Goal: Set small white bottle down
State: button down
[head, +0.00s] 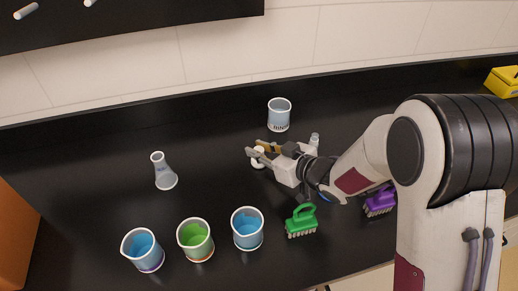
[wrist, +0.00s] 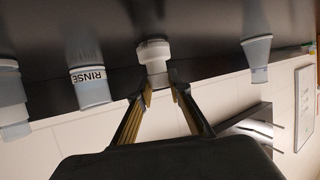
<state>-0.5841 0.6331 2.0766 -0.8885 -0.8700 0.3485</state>
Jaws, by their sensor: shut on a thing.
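A small white bottle (head: 258,158) is between the fingers of my gripper (head: 256,151), over the middle of the black counter. In the wrist view, which looks upside down, the white bottle (wrist: 153,55) sits at the tips of my gripper (wrist: 160,88), with a finger on each side. My gripper is shut on it. The bottle looks upright. The fingers hide part of it in the head view. I cannot tell whether its base touches the counter.
A beaker (head: 279,115) stands behind the gripper; the wrist view shows one labelled RINSE (wrist: 88,76). A flask (head: 164,175) is to the left. Blue (head: 143,250), green (head: 196,241) and blue (head: 247,230) beakers stand in front, with green (head: 301,220) and purple (head: 380,201) brushes to their right.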

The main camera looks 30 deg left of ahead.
jog(key=shift+f, duration=0.1)
jog(key=c, duration=1.9)
grip_release()
jog(key=shift+d+r, duration=0.1)
jog(key=shift+r, duration=0.1)
jog(key=shift+s+d+r, duration=0.15)
jog(key=shift+d+r, duration=0.1)
jog(key=shift+d, duration=0.35)
jog(key=v, duration=1)
jog(key=shift+d, duration=0.25)
jog(key=shift+r, duration=0.1)
